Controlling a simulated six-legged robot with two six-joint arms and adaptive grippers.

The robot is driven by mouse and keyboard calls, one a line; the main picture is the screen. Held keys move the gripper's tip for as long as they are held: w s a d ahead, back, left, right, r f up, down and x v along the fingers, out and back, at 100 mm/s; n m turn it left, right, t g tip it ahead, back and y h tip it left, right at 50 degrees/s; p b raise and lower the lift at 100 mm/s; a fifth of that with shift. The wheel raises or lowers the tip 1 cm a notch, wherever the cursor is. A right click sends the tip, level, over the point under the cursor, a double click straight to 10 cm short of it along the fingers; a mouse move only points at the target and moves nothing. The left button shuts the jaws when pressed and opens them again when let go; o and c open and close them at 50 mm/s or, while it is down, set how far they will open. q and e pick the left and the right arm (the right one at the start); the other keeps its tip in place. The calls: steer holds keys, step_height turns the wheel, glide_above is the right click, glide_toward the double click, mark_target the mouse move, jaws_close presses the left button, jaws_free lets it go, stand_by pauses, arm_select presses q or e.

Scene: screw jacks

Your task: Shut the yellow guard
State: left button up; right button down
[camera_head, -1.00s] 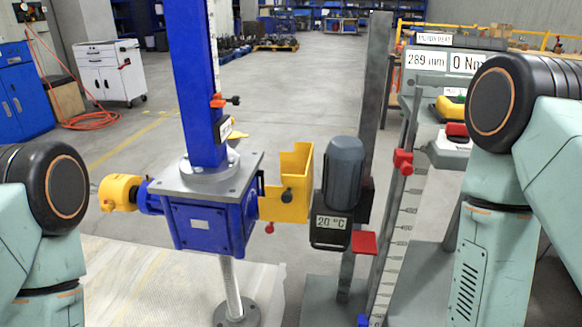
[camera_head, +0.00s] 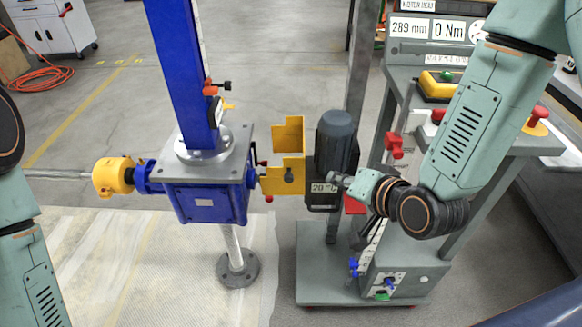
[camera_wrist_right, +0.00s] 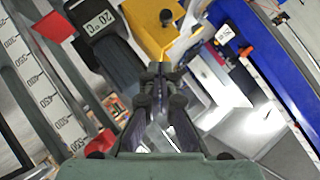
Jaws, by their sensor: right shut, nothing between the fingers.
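The yellow guard (camera_head: 287,142) stands between the blue gearbox (camera_head: 205,203) and the dark motor (camera_head: 337,145). Its yellow plate stands up above the shaft line, and a dark knob sits on its lower part. In the right wrist view the guard (camera_wrist_right: 146,30) is at the top, with its dark knob facing the camera. My right gripper (camera_head: 333,177) is shut and empty, in front of the motor and just right of the guard. Its closed fingertips (camera_wrist_right: 161,70) show below the guard in the wrist view; I cannot tell whether they touch anything. My left gripper is out of view.
A blue column (camera_head: 180,70) rises from the gearbox. A grey post, a scale with a red pointer (camera_head: 394,146) and a control stand (camera_head: 435,52) are to the right, close to my right arm. A yellow coupling (camera_head: 113,177) is on the left. Floor in front is open.

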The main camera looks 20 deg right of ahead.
steer(key=b, duration=0.2)
glide_toward(291, 172)
steer(key=w+d, duration=0.1)
steer(key=w, duration=0.2)
steer(key=shift+w+a+f+m, duration=0.15)
steer(key=shift+a+f+m, duration=0.05)
steer(key=shift+a+f, duration=0.4)
steer(key=shift+w+a+f+m, duration=0.2)
steer(key=shift+a+f, duration=0.35)
steer(key=shift+f, duration=0.05)
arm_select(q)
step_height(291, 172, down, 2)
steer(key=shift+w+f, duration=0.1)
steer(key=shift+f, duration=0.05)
arm_select(e)
steer(key=shift+d+f, duration=0.1)
steer(key=shift+s+d, duration=0.1)
steer(key=shift+d, duration=0.05)
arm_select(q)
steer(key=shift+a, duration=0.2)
